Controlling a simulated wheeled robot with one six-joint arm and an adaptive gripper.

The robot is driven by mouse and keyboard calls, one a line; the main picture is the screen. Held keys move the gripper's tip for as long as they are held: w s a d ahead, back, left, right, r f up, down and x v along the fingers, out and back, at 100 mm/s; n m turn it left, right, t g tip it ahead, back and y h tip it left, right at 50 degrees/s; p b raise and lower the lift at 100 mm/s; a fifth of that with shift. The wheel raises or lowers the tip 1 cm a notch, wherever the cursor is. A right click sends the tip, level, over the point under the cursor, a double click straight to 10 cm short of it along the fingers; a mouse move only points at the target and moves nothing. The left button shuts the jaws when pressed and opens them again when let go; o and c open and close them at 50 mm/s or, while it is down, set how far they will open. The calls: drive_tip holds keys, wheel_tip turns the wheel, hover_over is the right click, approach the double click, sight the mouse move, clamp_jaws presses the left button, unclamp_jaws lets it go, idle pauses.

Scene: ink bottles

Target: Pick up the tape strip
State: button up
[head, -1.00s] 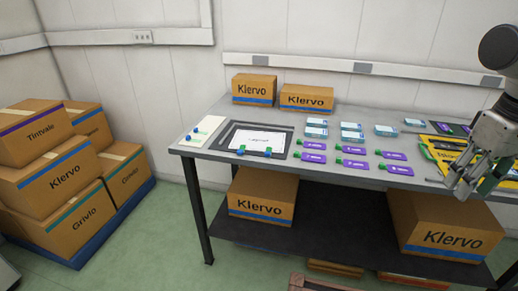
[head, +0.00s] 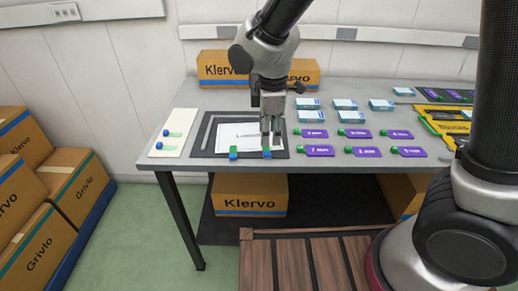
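I cannot tell for certain which piece is the tape strip. Two small blue-and-green pieces lie at the front edge of the dark tray (head: 198,141): a left piece (head: 233,153) and a right piece (head: 267,154). A white printed sheet (head: 235,132) lies in the tray. A cream board (head: 178,118) to the left carries green strips with blue ends, a far one (head: 172,133) and a near one (head: 166,145). My gripper (head: 271,143) points down over the right part of the tray, just behind the right piece. Its fingers are close together; whether they grip anything is not clear.
Cardboard boxes (head: 218,68) stand at the back behind my arm. Yellow items (head: 440,125) lie at the far right.

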sight(269, 153)
drive_tip(key=f, duration=0.2)
drive_tip(key=w+f, duration=0.1)
drive_tip(key=f, duration=0.4)
drive_tip(key=shift+w+f, duration=0.15)
drive_tip(key=shift+f, duration=0.25)
drive_tip(key=c, duration=0.7)
